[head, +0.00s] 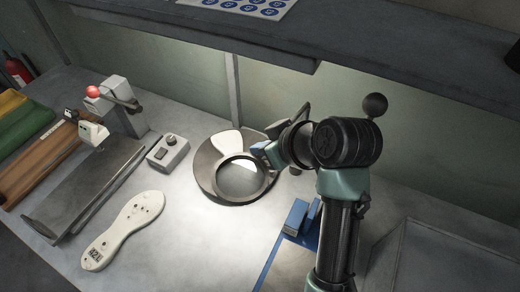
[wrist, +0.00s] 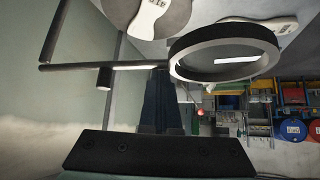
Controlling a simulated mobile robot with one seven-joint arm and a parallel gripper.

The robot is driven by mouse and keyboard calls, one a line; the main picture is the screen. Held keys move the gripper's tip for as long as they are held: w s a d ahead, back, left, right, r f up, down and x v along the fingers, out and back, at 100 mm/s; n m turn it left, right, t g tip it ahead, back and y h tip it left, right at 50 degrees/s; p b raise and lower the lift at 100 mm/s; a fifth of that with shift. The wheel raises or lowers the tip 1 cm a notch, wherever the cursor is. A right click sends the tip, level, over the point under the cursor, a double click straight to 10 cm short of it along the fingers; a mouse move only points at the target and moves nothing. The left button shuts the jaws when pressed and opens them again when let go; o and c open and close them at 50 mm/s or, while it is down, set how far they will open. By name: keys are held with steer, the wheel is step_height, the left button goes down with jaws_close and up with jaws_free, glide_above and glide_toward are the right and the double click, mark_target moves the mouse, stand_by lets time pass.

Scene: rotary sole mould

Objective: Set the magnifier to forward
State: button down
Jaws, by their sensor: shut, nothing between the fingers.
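The magnifier (head: 218,187) is a dark ring with a clear lens, in the middle of the head view above a round grey disc (head: 203,165). In the wrist view the magnifier ring (wrist: 178,65) is at the upper right, with a thin dark support rod (wrist: 75,67) running left from it. My gripper (head: 263,151) is just right of the ring in the head view. Its dark blue fingers (wrist: 158,85) are together and empty in the wrist view, close to the rod and ring. I cannot tell if they touch. My wrist hides part of the magnifier's support in the head view.
A white sole shape (head: 228,141) lies on the disc. A grey control box (head: 168,152) and a white sole-shaped device (head: 124,229) stand to the left. Blue blocks (head: 296,216) are at the front right. A dark shelf (head: 400,60) overhangs the bench.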

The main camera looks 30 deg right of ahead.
steer(key=shift+s+d+f, duration=0.1)
steer(key=shift+d, duration=0.1)
steer(key=shift+f, duration=0.2)
step_height(320, 180, up, 8)
steer(key=s+d, duration=0.1)
steer(key=s, duration=0.1)
steer(key=shift+s+r, duration=0.15)
steer(key=shift+r, duration=0.1)
steer(key=shift+r, duration=0.1)
